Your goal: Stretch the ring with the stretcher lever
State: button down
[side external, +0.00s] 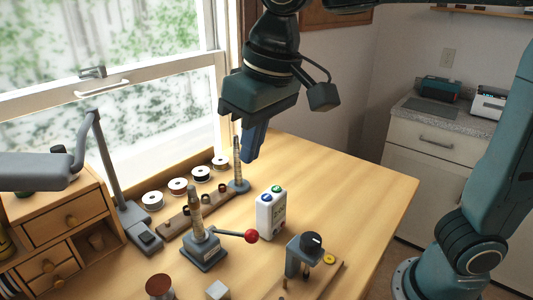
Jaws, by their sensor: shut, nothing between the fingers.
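The ring stretcher (204,244) stands on the wooden bench on a grey square base, with a stepped upright mandrel. Its lever (230,234) sticks out to the right, roughly level, and ends in a red ball knob (251,236). My gripper (250,158) is shut and empty. It points down above the back of the bench, higher than the lever and behind it. A ring on the stretcher's mandrel is too small to make out.
A tapered mandrel on a round base (238,186) stands close to my gripper. A white box with blue and green buttons (271,212) stands right of the stretcher. A dark clamp-like device (303,254) is at the front right. Several spools (178,186) line the window. The bench's right side is clear.

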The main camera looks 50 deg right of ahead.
jog(key=shift+r+m, duration=0.15)
jog(key=shift+m, duration=0.65)
send_over(250, 230)
jog(key=w, duration=0.2)
notch_tip(250, 230, down, 10)
jog(key=shift+s+d+f, duration=0.15)
jog(key=shift+s+f, duration=0.35)
jog(key=shift+f, duration=0.3)
jog(key=shift+s+f, duration=0.45)
jog(key=shift+f, duration=0.3)
jog(key=shift+s+f, duration=0.55)
jog(key=shift+f, duration=0.25)
jog(key=shift+s+f, duration=0.5)
jog(key=shift+f, duration=0.25)
jog(key=shift+s+f, duration=0.55)
jog(key=shift+f, duration=0.25)
jog(key=shift+w+r, duration=0.1)
jog(key=shift+r, duration=0.05)
